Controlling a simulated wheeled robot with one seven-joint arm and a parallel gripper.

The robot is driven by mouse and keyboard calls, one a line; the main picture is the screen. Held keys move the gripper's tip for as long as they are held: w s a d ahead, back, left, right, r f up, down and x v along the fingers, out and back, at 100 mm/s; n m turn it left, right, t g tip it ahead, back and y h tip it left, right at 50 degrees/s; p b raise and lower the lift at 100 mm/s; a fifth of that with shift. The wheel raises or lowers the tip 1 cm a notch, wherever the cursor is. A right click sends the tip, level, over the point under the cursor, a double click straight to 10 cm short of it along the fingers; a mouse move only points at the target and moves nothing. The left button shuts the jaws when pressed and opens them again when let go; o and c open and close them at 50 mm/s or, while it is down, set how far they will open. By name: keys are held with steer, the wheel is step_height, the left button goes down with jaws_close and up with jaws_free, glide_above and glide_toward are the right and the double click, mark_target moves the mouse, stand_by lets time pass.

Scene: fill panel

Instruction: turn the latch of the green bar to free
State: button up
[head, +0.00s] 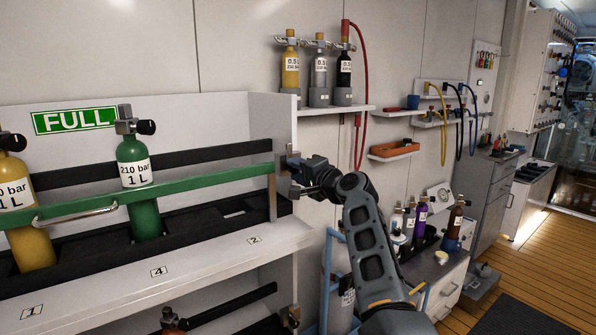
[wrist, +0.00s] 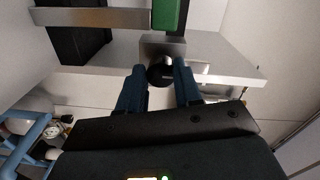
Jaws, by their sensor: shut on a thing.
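The green bar (head: 200,184) runs across the front of the rack, with a metal handle (head: 80,215) on it. Its right end reaches a metal latch block (head: 281,165) at the shelf's right edge. In the wrist view the bar's green end (wrist: 166,14) is at the top, above the grey latch block (wrist: 163,44). My gripper (head: 301,178) is at the latch from the right. In the wrist view its two dark blue fingers are shut on the round black latch knob (wrist: 161,72). The fingers hide the knob in the head view.
A green bottle (head: 138,180) and a yellow bottle (head: 30,215) stand behind the bar under a FULL sign (head: 74,120). A wall shelf (head: 335,109) holds small bottles, and a red hose hangs behind my arm. A bench with bottles (head: 421,216) is at right.

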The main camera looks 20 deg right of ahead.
steer(key=o, duration=1)
steer(key=shift+o, duration=0.2)
steer(key=v, duration=0.8)
steer(key=shift+b, duration=0.45)
steer(key=shift+w, duration=0.1)
